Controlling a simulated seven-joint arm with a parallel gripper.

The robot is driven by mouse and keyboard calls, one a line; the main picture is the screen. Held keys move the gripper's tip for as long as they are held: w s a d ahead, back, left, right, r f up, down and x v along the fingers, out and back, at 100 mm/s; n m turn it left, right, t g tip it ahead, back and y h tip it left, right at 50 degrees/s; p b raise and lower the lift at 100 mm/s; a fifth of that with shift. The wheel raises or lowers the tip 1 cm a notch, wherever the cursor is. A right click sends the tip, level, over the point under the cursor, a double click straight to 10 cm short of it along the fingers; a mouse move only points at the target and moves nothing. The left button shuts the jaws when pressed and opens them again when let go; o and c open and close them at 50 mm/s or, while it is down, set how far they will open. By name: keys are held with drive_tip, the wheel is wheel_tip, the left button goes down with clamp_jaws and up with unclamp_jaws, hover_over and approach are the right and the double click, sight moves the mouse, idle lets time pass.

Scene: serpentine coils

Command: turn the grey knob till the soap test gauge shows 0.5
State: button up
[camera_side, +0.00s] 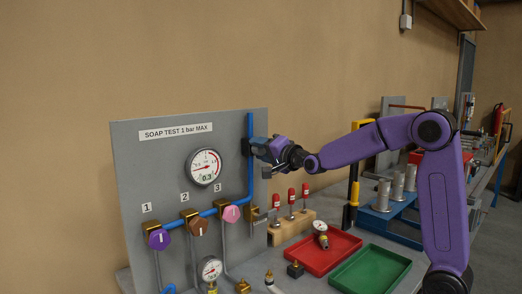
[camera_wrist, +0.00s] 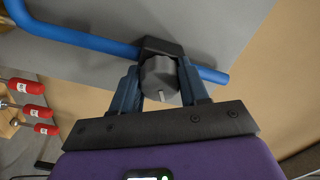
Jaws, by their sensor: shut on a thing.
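The grey knob (camera_wrist: 160,78) sits on the blue pipe, in the wrist view between the two fingers of my gripper (camera_wrist: 160,90). My gripper (camera_side: 258,147) is shut on the knob at the upper right of the grey panel (camera_side: 140,180); in the side view the fingers hide the knob. The soap test gauge (camera_side: 204,166) is round with a white face, and its small display reads 0.3. A label (camera_side: 176,132) above it says SOAP TEST 1 bar MAX.
Purple (camera_side: 158,240), brown (camera_side: 197,225) and pink (camera_side: 230,213) knobs sit lower on the panel. A red tray (camera_side: 345,262) and a green tray (camera_side: 370,270) lie on the bench. Red-topped tools (camera_side: 290,195) stand in a wooden block.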

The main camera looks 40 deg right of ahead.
drive_tip(key=shift+m, duration=0.3)
drive_tip(key=shift+m, duration=1.5)
drive_tip(key=shift+m, duration=1)
drive_tip(key=o, duration=1.4)
drive_tip(key=shift+c, duration=0.2)
drive_tip(key=s, duration=2.2)
drive_tip(key=shift+s, duration=0.2)
